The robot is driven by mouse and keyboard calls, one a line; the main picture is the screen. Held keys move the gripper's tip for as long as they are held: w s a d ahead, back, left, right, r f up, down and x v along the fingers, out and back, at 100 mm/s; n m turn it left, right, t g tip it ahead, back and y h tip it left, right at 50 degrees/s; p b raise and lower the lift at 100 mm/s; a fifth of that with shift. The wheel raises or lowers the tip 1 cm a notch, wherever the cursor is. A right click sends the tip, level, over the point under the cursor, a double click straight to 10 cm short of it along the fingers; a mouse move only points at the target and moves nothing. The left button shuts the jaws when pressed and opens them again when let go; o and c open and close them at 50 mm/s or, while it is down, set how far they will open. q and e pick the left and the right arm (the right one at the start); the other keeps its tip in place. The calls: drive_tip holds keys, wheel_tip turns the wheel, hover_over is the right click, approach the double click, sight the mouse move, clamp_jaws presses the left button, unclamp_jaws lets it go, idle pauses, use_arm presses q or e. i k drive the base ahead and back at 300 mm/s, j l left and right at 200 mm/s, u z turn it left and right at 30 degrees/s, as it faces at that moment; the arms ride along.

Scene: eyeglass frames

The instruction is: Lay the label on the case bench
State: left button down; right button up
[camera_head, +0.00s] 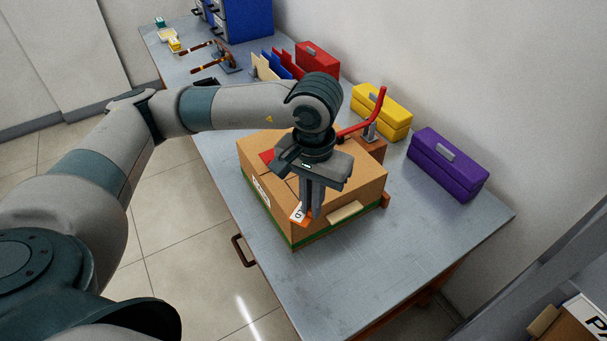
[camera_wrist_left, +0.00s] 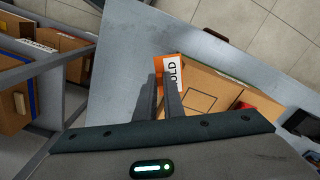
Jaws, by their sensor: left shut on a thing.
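An orange and white label (camera_head: 299,213) with black lettering is held in my left gripper (camera_head: 312,208), which is shut on it. In the left wrist view the label (camera_wrist_left: 172,70) shows at the fingertips (camera_wrist_left: 162,88), beside the box edge (camera_wrist_left: 215,95). I cannot tell whether the label touches the box. The fingers hide part of it. My right gripper is not in view.
Purple (camera_head: 447,165), yellow (camera_head: 381,110) and red (camera_head: 317,60) cases line the wall side of the bench. A red bent handle (camera_head: 372,118) rises behind the box. The near end of the bench is clear. Boxes on a rack (camera_wrist_left: 30,75) show in the left wrist view.

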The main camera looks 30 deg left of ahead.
sight(233, 144)
drive_tip(key=k+j, duration=0.25)
drive_tip(key=j, duration=0.2)
drive_tip(key=k+j, duration=0.1)
drive_tip(key=j, duration=0.5)
drive_tip(key=k+j, duration=0.1)
drive_tip(key=j, duration=0.55)
drive_tip(key=i+j, duration=0.15)
drive_tip(key=j, duration=0.2)
drive_tip(key=i+j, duration=0.2)
drive_tip(key=i+j+u, duration=0.1)
drive_tip(key=j, duration=0.35)
drive_tip(key=i+l, duration=0.1)
drive_tip(key=i, duration=0.75)
